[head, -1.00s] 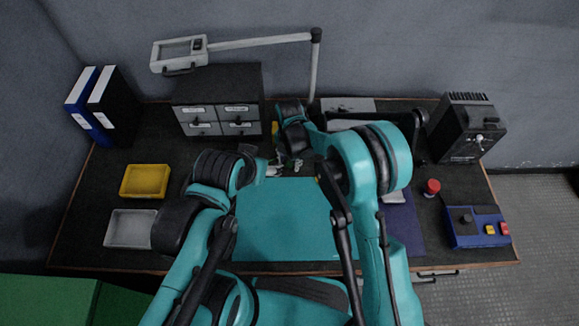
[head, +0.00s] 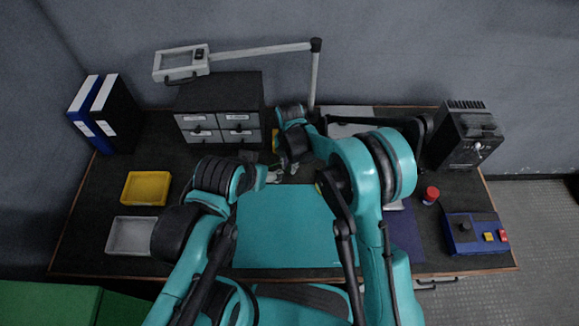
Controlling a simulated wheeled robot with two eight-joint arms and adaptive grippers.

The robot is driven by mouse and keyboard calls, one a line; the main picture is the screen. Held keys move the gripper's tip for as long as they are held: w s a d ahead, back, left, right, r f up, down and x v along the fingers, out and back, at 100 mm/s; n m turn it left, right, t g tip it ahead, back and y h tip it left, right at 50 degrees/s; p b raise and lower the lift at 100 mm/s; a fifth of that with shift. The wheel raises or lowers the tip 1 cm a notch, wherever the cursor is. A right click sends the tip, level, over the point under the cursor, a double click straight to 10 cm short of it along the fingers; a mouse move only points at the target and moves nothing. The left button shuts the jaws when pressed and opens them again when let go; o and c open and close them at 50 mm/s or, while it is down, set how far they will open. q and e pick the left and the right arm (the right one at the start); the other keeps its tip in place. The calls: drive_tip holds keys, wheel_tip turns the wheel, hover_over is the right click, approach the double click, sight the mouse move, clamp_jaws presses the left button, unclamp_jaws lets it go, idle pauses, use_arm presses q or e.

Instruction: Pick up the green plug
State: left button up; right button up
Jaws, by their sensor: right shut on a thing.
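My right gripper (head: 290,168) points down at the middle of the desk, just behind the teal mat (head: 285,225). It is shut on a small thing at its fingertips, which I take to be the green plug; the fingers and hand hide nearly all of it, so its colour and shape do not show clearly. My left gripper (head: 273,175) reaches in from the left, close beside the right one near the mat's back edge. Its fingers are too small and dark to show whether they are open or shut.
A grey drawer cabinet (head: 218,112) stands behind the grippers. A yellow tray (head: 146,188) and a white tray (head: 131,235) lie at left. At right are a red-topped button (head: 431,194), a blue control box (head: 476,233) and a black unit (head: 464,135).

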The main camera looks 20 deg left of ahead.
wheel_tip(320, 180, up, 2)
drive_tip(key=shift+r+p, duration=0.15)
drive_tip(key=shift+p, duration=0.25)
drive_tip(key=s+d+r+p, duration=0.3)
drive_tip(key=d+r, duration=0.3)
drive_tip(key=d, duration=0.5)
drive_tip(key=shift+s+r, duration=0.25)
drive_tip(key=shift+s, duration=0.15)
